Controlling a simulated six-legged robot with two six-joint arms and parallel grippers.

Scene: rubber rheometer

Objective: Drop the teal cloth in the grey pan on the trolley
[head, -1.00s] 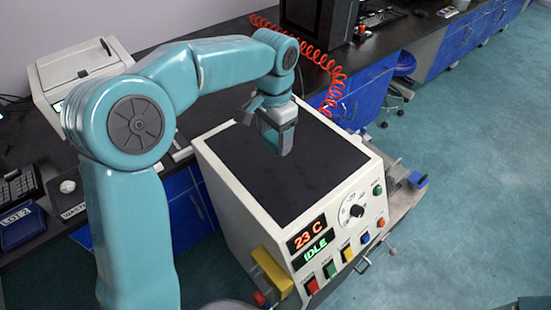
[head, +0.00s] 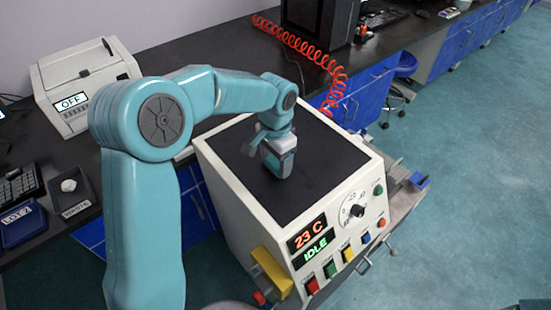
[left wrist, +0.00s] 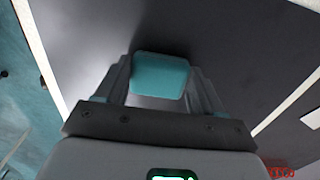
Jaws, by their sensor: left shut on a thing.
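My left gripper (head: 278,168) is over the black top of the cream rheometer, pointing down. It is shut on the teal cloth, a small rounded teal block between the fingers in the left wrist view (left wrist: 160,75). In the head view I cannot clearly separate the cloth from the gripper's own teal parts. Whether the cloth touches the black top is not clear. I cannot make out the grey pan. Part of what may be the trolley (head: 408,203) shows past the rheometer's right side. My right gripper is not in view.
The rheometer (head: 235,192) reads 23 C and IDLE, with a dial and several coloured buttons on its front. A yellow block (head: 271,270) is at its lower left. A red coiled hose (head: 312,52) runs behind it. Teal floor (head: 470,190) lies clear to the right.

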